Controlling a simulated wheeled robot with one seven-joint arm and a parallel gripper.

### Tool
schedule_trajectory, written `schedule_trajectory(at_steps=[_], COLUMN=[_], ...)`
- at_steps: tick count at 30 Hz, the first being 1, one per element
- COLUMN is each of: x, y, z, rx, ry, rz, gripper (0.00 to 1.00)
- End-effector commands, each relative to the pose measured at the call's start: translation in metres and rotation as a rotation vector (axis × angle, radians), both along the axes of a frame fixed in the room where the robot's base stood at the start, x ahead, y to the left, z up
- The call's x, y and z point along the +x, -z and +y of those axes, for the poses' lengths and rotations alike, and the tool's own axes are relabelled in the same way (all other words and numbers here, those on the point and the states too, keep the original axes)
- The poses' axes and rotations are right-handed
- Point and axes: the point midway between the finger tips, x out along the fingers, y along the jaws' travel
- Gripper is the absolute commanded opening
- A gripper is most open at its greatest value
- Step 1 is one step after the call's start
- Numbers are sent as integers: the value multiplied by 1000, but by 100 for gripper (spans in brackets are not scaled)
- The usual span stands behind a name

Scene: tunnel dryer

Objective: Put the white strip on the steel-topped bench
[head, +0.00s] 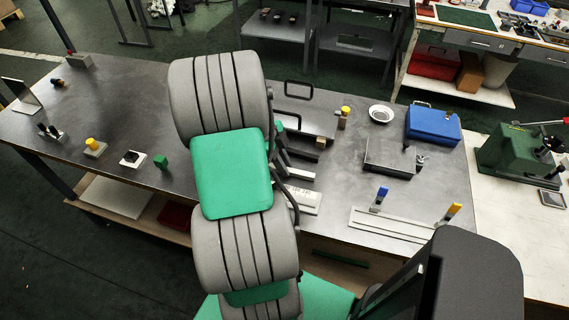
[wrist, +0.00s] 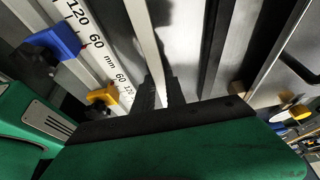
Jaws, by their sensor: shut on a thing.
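The white strip (wrist: 143,38) shows in the wrist view as a long, narrow, pale bar. My gripper (wrist: 158,92) is shut on it near its lower end in that picture, and the strip runs up and out of the top edge. In the head view my arm covers the middle of the steel-topped bench (head: 130,110) and hides most of the gripper and its grip. I cannot tell whether the strip touches anything beneath it.
The wrist view shows a marked scale (wrist: 95,38) with a blue clamp (wrist: 57,42) and a yellow clamp (wrist: 102,97) beside the strip. On the bench stand a blue case (head: 433,124), a white bowl (head: 381,114) and a green cube (head: 161,161). Bare steel shows between them.

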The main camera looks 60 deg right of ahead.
Motion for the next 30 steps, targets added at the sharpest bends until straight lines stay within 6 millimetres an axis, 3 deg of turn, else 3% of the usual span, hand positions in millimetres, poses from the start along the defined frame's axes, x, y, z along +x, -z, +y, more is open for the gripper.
schedule_trajectory(at_steps=[1,2,9,20,30], x=[0,0,0,3,35], y=[3,2,1,-8,-85], z=[0,0,0,0,5], rx=[0,0,0,-2,-2], ry=[0,0,0,-1,-3], rz=[0,0,0,0,-1], gripper=[0,18,37,37,37])
